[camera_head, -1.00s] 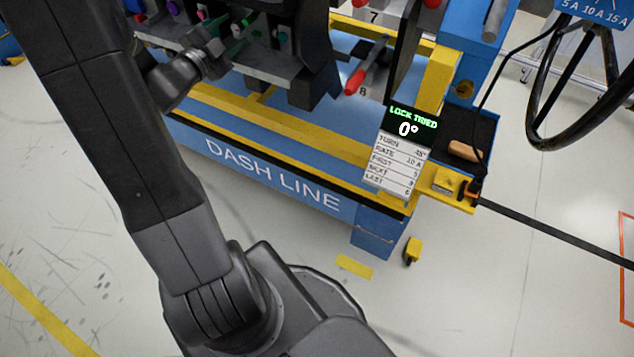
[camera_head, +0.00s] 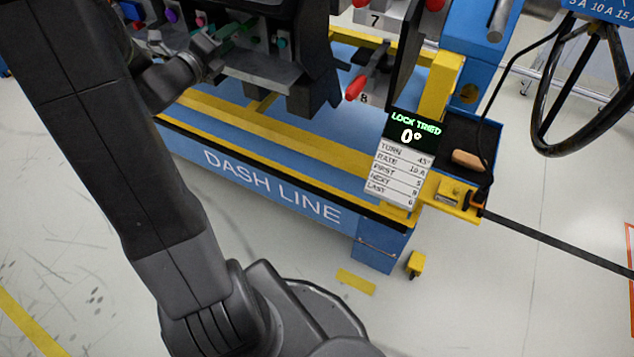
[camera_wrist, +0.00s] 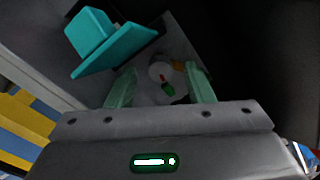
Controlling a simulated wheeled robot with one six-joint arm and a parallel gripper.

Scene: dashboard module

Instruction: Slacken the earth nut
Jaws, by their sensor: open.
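In the wrist view my gripper (camera_wrist: 163,78) has its two pale green fingers apart, one on each side of a pale round part (camera_wrist: 160,70). This part has a small green piece (camera_wrist: 168,89) and a red mark on it. It may be the earth nut, but I cannot tell for sure. I cannot tell whether the fingers touch it. A teal block with a flat plate (camera_wrist: 100,40) is at the upper left of that view. In the head view my gripper is at the dark module (camera_head: 280,70), small and partly hidden by my arm.
The blue and yellow "DASH LINE" stand (camera_head: 272,186) carries the module. A red-ended lever (camera_head: 356,88) sits by number 8. A black hoop (camera_head: 585,130) and cable are at right. Floor in front is clear.

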